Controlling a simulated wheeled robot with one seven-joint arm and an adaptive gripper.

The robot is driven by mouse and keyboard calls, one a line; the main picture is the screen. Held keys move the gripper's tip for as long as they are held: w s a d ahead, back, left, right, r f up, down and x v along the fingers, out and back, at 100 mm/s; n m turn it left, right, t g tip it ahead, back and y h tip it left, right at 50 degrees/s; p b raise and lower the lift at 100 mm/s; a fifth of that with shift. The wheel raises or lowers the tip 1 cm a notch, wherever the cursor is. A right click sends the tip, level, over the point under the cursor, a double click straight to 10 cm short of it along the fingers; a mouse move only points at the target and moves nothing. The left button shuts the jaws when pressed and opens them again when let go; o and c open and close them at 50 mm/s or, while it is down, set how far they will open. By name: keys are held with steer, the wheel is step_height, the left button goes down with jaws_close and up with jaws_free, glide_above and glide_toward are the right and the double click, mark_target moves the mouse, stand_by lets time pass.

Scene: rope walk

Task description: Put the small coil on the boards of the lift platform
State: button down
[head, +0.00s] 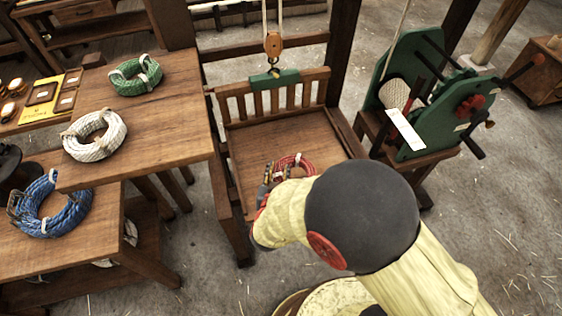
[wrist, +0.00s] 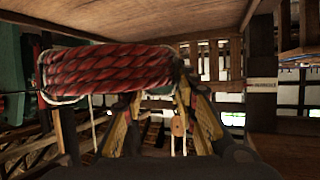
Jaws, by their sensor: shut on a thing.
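The small coil is a red rope ring with pale ties (head: 296,163). It is over the front right part of the lift platform's brown boards (head: 255,155). My gripper (head: 272,174) is shut on its near side; my forearm and wrist hide part of the front. In the wrist view the coil (wrist: 110,72) spans the tips of my gripper (wrist: 155,92), close to the boards (wrist: 150,18), which show at the top. Whether the coil touches the boards I cannot tell.
A slatted back rail (head: 285,95) and a hook block (head: 273,44) stand behind the platform. A table at left holds a green coil (head: 136,74), a white coil (head: 93,135) and a blue coil (head: 50,207) on a lower top. A green machine (head: 425,95) stands right.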

steer(key=w+f+b, duration=0.1)
steer(key=w+f, duration=0.1)
steer(key=w, duration=0.1)
steer(key=w+a+f+b, duration=0.1)
steer(key=w+f+b, duration=0.1)
steer(key=w+f, duration=0.1)
steer(key=w+f+b, duration=0.1)
steer(key=w+f, duration=0.2)
steer(key=w, duration=0.2)
steer(key=shift+a+f, duration=0.2)
steer(key=shift+w+f+b, duration=0.1)
steer(key=shift+f+b, duration=0.1)
steer(key=shift+b, duration=0.1)
step_height(320, 180, down, 3)
steer(key=shift+w+f+b, duration=0.1)
steer(key=shift+f+b, duration=0.05)
steer(key=shift+b, duration=0.8)
steer(key=c, duration=1.4)
jaws_free()
steer(key=shift+f, duration=0.1)
